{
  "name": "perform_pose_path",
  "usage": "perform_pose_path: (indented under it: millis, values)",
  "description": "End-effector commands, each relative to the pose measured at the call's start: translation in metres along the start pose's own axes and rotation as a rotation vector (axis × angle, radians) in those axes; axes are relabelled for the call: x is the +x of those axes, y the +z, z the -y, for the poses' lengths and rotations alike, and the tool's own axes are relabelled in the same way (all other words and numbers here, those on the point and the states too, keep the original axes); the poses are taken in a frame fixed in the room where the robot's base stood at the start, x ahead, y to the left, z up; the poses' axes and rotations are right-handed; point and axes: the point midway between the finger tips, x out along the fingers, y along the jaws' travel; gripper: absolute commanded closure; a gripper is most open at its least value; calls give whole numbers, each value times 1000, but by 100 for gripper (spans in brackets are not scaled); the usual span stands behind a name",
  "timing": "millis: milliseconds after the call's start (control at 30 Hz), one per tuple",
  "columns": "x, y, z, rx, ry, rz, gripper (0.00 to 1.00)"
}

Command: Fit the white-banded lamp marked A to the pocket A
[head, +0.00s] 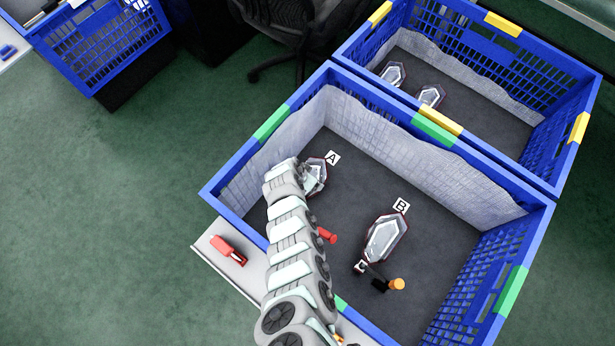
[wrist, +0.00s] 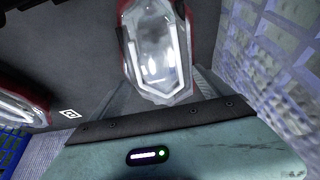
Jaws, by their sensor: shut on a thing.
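A clear-faceted lamp with a dark red edge (head: 318,176) is in the front blue crate, beside the label A (head: 332,157). My arm partly hides it in the head view. My gripper (wrist: 160,88) is shut on this lamp, which fills the top middle of the wrist view (wrist: 155,45), lens facing the camera. I cannot tell whether the lamp touches the crate floor. A white band cannot be made out on it. A second similar lamp (head: 386,237) lies beside the label B (head: 401,205). The shape of pocket A cannot be made out.
The front crate (head: 375,108) has a pale liner and green clips. A black and orange part (head: 390,284) lies below the lamp at B. The rear crate (head: 545,68) holds two lamps (head: 392,74). A red tool (head: 228,250) lies outside on a pale ledge. The crate's right floor is clear.

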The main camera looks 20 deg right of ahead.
Motion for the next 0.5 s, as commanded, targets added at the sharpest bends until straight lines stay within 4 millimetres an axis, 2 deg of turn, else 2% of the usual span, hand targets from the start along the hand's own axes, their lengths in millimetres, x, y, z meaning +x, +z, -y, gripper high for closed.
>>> perform_pose_path:
  millis: [100, 133, 233, 500]
  values:
    - [-1, -1, 1, 0, -1, -1, 68]
    - [-1, -1, 1, 0, -1, -1, 9]
    - [-1, 0, 1, 0, -1, -1, 0]
    - [-2, 0, 1, 0, -1, 0, 0]
